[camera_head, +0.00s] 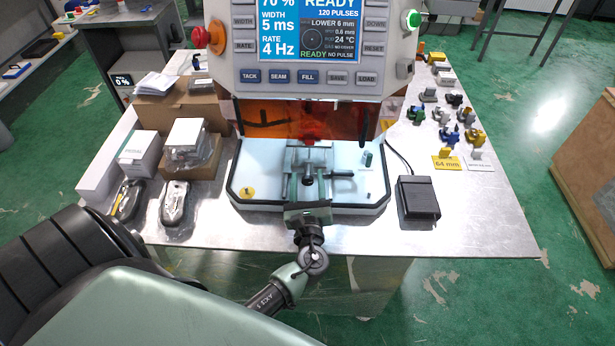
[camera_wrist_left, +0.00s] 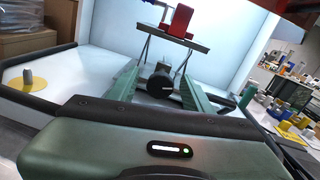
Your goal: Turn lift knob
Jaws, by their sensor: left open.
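The black round lift knob (camera_wrist_left: 160,85) sits at the front of a small lift with thin crossed legs and a flat top plate (camera_wrist_left: 175,38). A red part (camera_wrist_left: 179,20) stands on the plate. In the head view the knob (camera_head: 308,181) is small and partly hidden. My left gripper (camera_head: 307,178) reaches in from the front over the machine's pale base. In the left wrist view its two green fingers (camera_wrist_left: 160,88) are open, one on each side of the knob, with gaps visible. I cannot tell the depth exactly. My right gripper is not in view.
The machine's panel (camera_head: 310,45) and orange shield (camera_head: 300,118) stand behind the base (camera_head: 255,170). A black pedal box (camera_head: 417,198) is at right, with several small fixtures beyond. Boxes (camera_head: 140,152) and two packaged items are at left. The table's front right is clear.

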